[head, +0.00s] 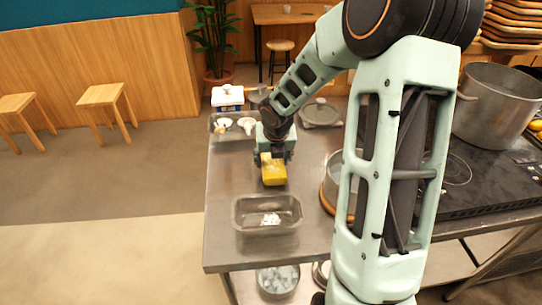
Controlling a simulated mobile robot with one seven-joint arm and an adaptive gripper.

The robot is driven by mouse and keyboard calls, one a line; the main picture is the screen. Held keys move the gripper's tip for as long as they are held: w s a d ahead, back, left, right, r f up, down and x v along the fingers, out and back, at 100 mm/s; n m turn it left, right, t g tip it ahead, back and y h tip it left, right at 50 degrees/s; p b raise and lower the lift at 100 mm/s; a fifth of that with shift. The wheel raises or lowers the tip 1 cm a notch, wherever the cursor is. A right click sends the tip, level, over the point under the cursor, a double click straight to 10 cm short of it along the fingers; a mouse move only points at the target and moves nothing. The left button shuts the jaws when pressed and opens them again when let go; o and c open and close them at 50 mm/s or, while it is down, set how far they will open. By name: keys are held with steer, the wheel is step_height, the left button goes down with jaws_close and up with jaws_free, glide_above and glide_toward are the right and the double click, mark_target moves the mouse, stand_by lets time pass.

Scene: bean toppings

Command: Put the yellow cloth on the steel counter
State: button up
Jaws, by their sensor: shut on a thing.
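The yellow cloth (274,174) is a small, blocky yellow piece at the end of my gripper (270,157). My gripper points down and is shut on the cloth, over the left part of the steel counter (222,190). The fingertips are partly hidden by the cloth and the wrist. I cannot tell whether the cloth's underside touches the counter or hangs a little above it.
A metal tray (238,213) with white bits stands in front of the cloth. Behind are a tray with white dishes (225,123), a blue-and-white box (227,97) and a lidded pan (320,112). The counter's left front is bare.

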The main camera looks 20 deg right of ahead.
mark_target(273, 164)
steer(key=w, duration=0.3)
steer(key=shift+w+d, duration=0.4)
steer(key=shift+f, duration=0.55)
steer(key=o, duration=1.3)
steer(key=shift+s+f, duration=0.1)
steer(key=shift+f, duration=0.05)
steer(key=shift+c, duration=0.2)
steer(key=p+v, duration=0.3)
steer(key=v, duration=0.9)
